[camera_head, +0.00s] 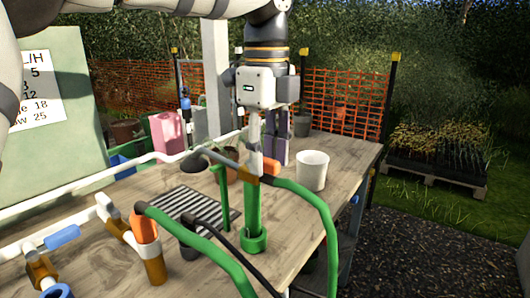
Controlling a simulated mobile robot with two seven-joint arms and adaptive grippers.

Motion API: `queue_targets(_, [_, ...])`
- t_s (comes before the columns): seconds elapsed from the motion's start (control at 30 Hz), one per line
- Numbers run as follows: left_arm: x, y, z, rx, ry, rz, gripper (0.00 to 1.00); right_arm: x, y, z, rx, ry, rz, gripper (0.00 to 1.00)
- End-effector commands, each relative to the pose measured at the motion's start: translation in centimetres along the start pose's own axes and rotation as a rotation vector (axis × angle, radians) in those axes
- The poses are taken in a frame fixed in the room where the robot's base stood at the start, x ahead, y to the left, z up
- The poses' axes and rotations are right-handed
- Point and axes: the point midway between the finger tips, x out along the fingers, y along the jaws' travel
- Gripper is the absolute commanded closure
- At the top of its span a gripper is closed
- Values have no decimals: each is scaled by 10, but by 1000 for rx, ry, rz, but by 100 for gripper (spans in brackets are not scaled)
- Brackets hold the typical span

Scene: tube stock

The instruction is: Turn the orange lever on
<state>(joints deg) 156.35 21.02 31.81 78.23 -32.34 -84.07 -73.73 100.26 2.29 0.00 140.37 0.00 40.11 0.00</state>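A short orange sleeve (269,166), which looks like a lever, lies beside a brass fitting (245,175) at the end of a white pipe, with a green hose leading off it. Another orange piece (145,228) stands on a brass fitting (152,266) nearer me; I cannot tell which orange part is the task's lever. My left gripper (256,165) points down from above, its pale finger just at the brass fitting and left of the orange sleeve. The fingers overlap from this angle, so opening and contact are unclear. My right gripper is out of view.
A blue lever (62,237) sits on another brass valve at the left. A wooden bench (330,165) holds a white pot (312,170), a green post (253,215) and a striped mat (195,206). Green hoses cross the front. The bench's right edge is fairly clear.

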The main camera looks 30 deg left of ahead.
Motion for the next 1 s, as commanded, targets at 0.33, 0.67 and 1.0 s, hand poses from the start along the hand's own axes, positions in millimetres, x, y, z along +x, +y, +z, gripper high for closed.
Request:
queue_targets(0.33, [2,0,0,0,1,1,88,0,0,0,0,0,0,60])
queue_targets(0.67, [2,0,0,-8,0,1,100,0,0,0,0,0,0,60])
queue_targets(1.0, [1,-5,0,-163,-2,-1,100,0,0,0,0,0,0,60])
